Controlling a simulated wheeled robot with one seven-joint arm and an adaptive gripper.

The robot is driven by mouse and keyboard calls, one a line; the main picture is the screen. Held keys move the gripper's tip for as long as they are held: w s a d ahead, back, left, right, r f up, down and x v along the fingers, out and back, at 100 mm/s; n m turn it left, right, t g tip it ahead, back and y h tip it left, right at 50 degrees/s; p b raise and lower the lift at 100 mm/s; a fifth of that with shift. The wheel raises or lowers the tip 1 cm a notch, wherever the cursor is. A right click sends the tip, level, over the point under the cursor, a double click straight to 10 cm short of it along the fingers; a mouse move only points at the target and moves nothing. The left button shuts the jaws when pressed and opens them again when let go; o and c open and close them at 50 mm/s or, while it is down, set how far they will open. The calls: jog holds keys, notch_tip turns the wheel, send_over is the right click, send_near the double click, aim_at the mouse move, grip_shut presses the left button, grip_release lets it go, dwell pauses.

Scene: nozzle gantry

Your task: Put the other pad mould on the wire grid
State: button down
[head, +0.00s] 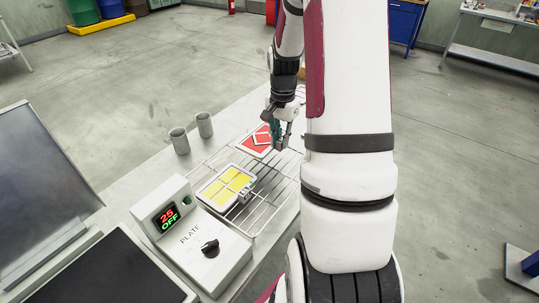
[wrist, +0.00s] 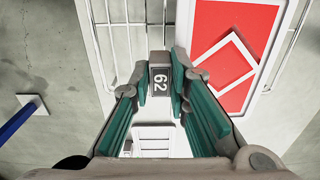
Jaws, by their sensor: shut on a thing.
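The red pad mould (head: 254,144) has a white frame and a white diamond outline. It is at the far end of the wire grid (head: 268,190), and the wrist view shows it at the upper right (wrist: 232,45). My gripper (head: 281,140) is at its right side. In the wrist view its green-padded fingers (wrist: 160,88) are shut on a grey numbered tab (wrist: 160,77) beside the mould's white edge. A yellow pad mould (head: 226,186) with a white frame lies on the near part of the grid, its grey tab to the right. Whether the red mould touches the wires is unclear.
A control box (head: 192,243) reading 25 OFF stands at the near end of the bench. Two grey cups (head: 191,132) stand left of the grid. A dark flat plate (head: 105,272) is at the lower left. My arm hides the bench's right side.

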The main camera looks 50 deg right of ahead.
jog(key=shift+f, duration=3)
jog(key=c, duration=1.5)
grip_release()
jog(key=shift+c, duration=0.2)
